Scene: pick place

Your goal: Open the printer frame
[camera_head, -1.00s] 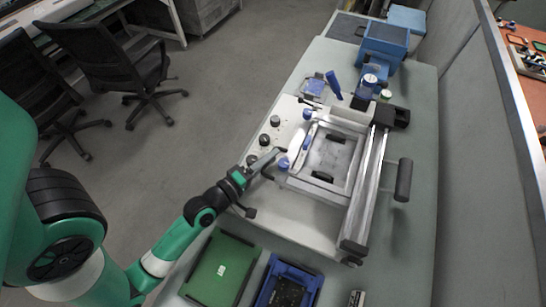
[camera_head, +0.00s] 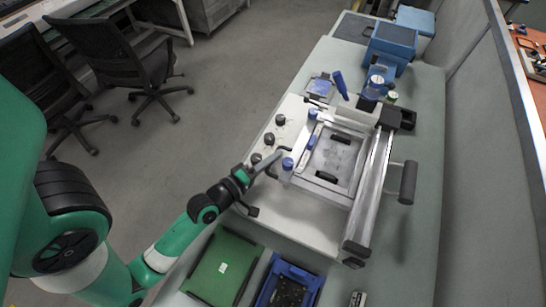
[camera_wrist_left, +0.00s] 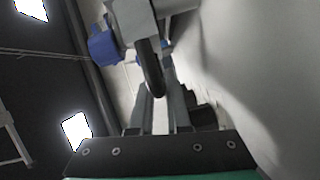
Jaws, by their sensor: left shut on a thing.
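The printer frame (camera_head: 349,190) is a light rectangular metal frame lying flat on the white printer (camera_head: 300,217), under a long silver rail assembly (camera_head: 372,190). A blue knob (camera_head: 288,164) sits at its near left corner. My left gripper (camera_head: 277,156) reaches the frame's left side beside this knob. In the left wrist view, its two fingers (camera_wrist_left: 160,80) are shut around a dark curved handle (camera_wrist_left: 152,72), with a blue knob (camera_wrist_left: 103,48) just to the left. The exact contact is partly hidden. My right gripper is not in view.
A green box (camera_head: 223,268) and a blue tray (camera_head: 289,282) stand at the table's near edge. A blue device (camera_head: 390,45) stands at the far end. A grey partition (camera_head: 484,150) lines the right. Black chairs (camera_head: 140,55) stand on the floor at left.

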